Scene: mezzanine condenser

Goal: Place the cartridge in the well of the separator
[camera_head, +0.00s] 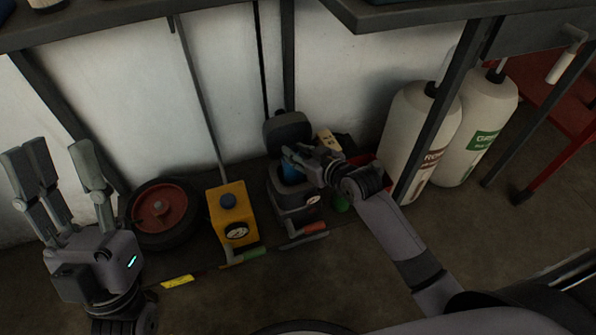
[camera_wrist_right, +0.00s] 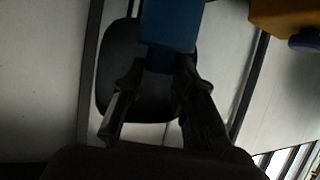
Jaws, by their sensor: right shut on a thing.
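The separator (camera_head: 297,208) is a dark grey floor unit under the bench, with its rounded dark lid (camera_head: 287,130) raised at the back. The blue cartridge (camera_head: 290,173) is at the top opening of the separator, and my right gripper (camera_head: 297,158) is shut on it. The well is mostly hidden by the cartridge and fingers, so I cannot tell how deep the cartridge sits. In the right wrist view the blue cartridge (camera_wrist_right: 170,25) is beyond the fingertips, with the dark lid behind it. My left gripper (camera_head: 62,155) is open and empty at the left, fingers up.
A yellow box with a gauge (camera_head: 232,214) and a red-hubbed wheel (camera_head: 158,208) stand left of the separator. White bottles (camera_head: 420,130) stand to the right behind a bench leg. Hand tools (camera_head: 303,237) lie on the floor in front. The bench edge (camera_head: 400,15) overhangs above.

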